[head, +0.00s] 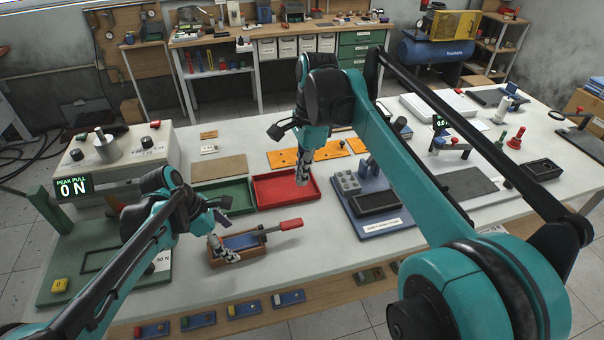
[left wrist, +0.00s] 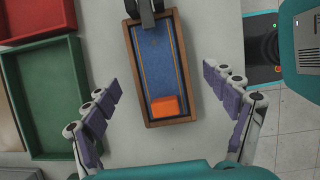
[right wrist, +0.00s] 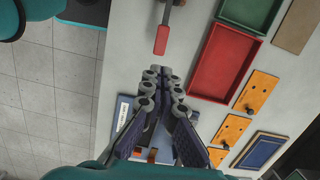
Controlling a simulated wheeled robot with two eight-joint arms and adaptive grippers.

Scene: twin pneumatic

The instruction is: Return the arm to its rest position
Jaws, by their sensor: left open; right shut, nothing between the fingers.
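My right gripper (head: 303,178) is shut and empty, hanging over the red tray (head: 288,204) in the head view. Its fingers meet in the right wrist view (right wrist: 162,85), with the red tray to their right. My left gripper (head: 224,250) is low by the small wooden box (head: 213,262) with a blue floor. In the left wrist view its fingers (left wrist: 162,80) are spread wide, with bare table between each finger and the box. An orange block (left wrist: 164,107) lies in the box.
A red-handled lever (head: 290,225) extends right from the box. A green tray (head: 225,195) adjoins the red one. A blue fixture (head: 380,228) stands right of the trays. The force gauge with a display (head: 75,188) stands at left. Orange plates (head: 322,150) lie behind the trays.

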